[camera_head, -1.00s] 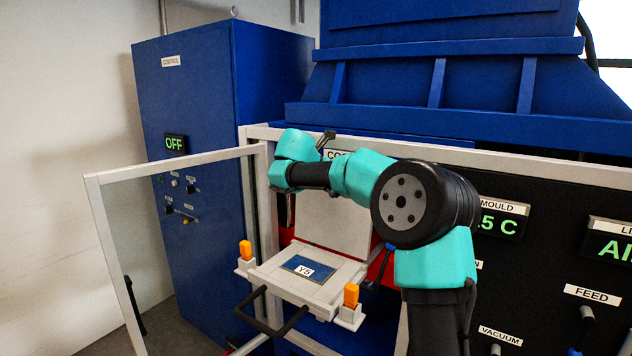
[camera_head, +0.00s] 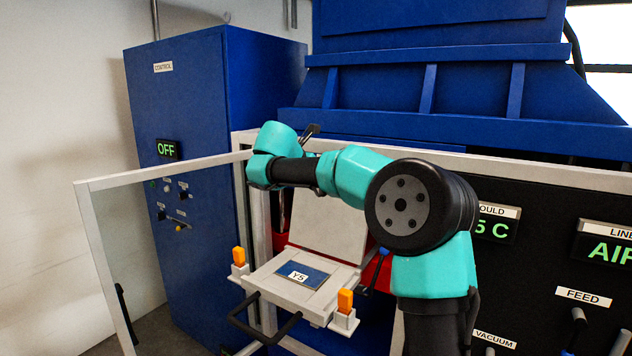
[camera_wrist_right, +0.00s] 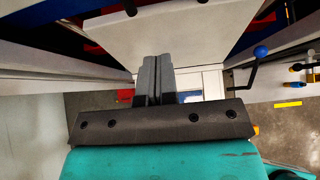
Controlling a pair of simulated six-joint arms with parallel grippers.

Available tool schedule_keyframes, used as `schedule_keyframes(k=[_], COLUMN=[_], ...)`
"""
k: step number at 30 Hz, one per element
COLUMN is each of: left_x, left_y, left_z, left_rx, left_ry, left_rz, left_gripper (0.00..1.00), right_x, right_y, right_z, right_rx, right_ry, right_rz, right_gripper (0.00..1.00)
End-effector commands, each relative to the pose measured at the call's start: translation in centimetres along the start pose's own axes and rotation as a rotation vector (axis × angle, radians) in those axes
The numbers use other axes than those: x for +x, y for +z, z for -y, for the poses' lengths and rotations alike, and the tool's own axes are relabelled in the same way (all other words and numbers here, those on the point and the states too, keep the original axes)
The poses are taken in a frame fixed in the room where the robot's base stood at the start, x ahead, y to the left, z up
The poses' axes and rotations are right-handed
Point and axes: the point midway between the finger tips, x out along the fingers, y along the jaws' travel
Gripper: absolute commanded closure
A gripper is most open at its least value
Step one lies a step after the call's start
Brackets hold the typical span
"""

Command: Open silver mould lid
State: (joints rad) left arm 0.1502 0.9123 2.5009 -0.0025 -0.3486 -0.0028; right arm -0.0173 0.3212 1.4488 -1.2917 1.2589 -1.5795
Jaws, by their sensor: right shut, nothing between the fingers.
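The silver mould (camera_head: 265,278) sits low in the middle of the head view, with a blue Y5 label (camera_head: 301,275) on its flat top. A black bar handle (camera_head: 262,331) sticks out at its front. Orange-tipped latches (camera_head: 239,257) (camera_head: 345,301) stand at its two front corners. A pale panel (camera_head: 325,226) stands steeply behind it; I cannot tell if it is part of the lid. This panel fills the upper middle of the right wrist view (camera_wrist_right: 165,42). My right gripper (camera_wrist_right: 152,62) is shut and empty, its tips overlapping the panel there; contact is unclear. My left gripper is out of view.
A pale-framed door (camera_head: 90,240) stands open at left, before the blue control cabinet (camera_head: 185,90) reading OFF. A blue-knobbed lever (camera_head: 383,252) is right of the mould. A dark panel with displays and switches (camera_head: 540,260) fills the right side.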

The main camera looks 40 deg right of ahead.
Motion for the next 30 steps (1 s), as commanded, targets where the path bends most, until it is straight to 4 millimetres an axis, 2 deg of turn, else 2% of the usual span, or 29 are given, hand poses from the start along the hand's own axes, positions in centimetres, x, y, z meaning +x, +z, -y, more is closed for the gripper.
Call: schedule_keyframes(k=[3,15,21,30], left_x=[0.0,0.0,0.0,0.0], left_y=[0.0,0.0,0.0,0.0], left_z=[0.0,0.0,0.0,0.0], left_rx=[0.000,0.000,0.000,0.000], left_ry=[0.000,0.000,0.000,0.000], left_rz=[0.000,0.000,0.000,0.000], left_gripper=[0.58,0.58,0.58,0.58], right_x=[-2.5,-9.8,-11.6,-11.8], right_y=[0.0,0.0,0.0,0.0], right_z=[-0.1,-0.1,0.0,0.0], right_rx=[0.000,0.000,0.000,0.000], right_ry=[0.003,0.002,0.000,-0.001], right_rz=[0.000,0.000,-0.001,-0.001], right_gripper=[1.00,1.00,1.00,1.00])
